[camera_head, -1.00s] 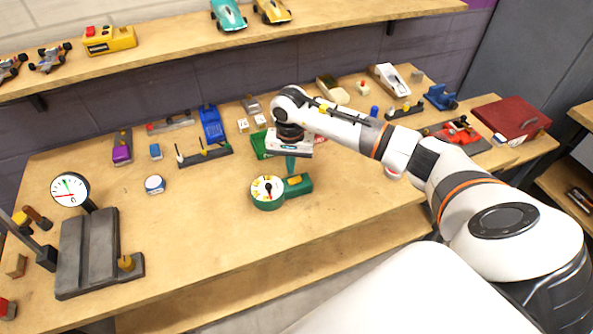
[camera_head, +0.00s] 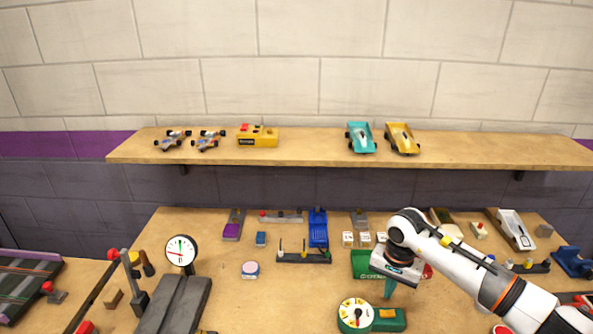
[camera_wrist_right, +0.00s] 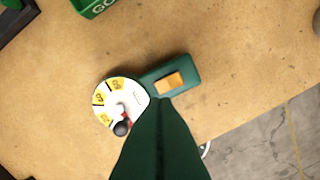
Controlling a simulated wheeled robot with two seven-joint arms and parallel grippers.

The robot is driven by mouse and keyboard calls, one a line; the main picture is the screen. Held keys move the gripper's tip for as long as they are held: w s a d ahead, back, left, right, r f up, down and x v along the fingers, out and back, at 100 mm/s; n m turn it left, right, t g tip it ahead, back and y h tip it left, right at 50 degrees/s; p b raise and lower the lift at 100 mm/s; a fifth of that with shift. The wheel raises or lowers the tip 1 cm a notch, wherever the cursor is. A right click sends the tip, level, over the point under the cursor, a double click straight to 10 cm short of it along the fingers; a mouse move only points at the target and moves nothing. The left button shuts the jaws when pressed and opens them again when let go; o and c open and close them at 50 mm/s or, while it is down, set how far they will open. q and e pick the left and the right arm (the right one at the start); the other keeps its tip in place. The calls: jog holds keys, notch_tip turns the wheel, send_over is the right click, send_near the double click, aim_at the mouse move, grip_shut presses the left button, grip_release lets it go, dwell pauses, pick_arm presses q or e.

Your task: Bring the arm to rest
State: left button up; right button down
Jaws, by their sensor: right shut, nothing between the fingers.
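My right gripper (camera_head: 389,290) points down over the wooden workbench (camera_head: 290,295), its green fingers together with nothing held. In the right wrist view, the shut fingers (camera_wrist_right: 158,120) cover the lower middle of the picture. Below and just in front of them is a green device with a round white dial (camera_head: 355,315) and an orange button. The device (camera_wrist_right: 186,82) also shows in the right wrist view, partly hidden by the fingers. I cannot tell the exact gap between fingertips and device. My left gripper is not in view.
A dial gauge (camera_head: 181,251) on a grey stand is at the left of the bench. Small tools and blocks line the back, with a green box (camera_head: 365,264) behind my gripper. A shelf (camera_head: 300,150) above holds several toy cars and a yellow box (camera_head: 257,137). Bench space left of the green device is clear.

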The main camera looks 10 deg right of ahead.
jog(key=s+a+r+m+t+y, duration=0.1)
jog(key=a+r+m+t+y, duration=0.15)
jog(key=a+y, duration=0.65)
jog(key=s+a+r+m+t+y, duration=0.1)
jog(key=a+m+y, duration=0.15)
jog(key=a, duration=1.15)
jog(key=a+r+m+t+y, duration=0.35)
jog(key=r+m+t, duration=0.65)
jog(key=m, duration=0.5)
jog(key=s+d+f+m+t+h, duration=0.1)
jog(key=d+f+m+t+h, duration=0.1)
jog(key=d+m+h, duration=0.9)
jog(key=s+d+f+m+t+h, duration=0.1)
jog(key=d+f+m+h, duration=0.25)
jog(key=m, duration=1.35)
jog(key=s+f+m+g, duration=0.6)
jog(key=s+m, duration=0.1)
jog(key=s, duration=0.4)
jog(key=s+f+m+g, duration=0.6)
jog(key=s+f+g, duration=0.1)
jog(key=s, duration=0.5)
notch_tip(320, 180, down, 28)
jog(key=s+g, duration=0.1)
jog(key=s, duration=0.1)
jog(key=s+d+f+g+b, duration=0.1)
jog(key=s+d+f, duration=0.2)
jog(key=s+f, duration=1.2)
jog(key=shift+s+d, duration=0.15)
jog(key=shift+s, duration=0.1)
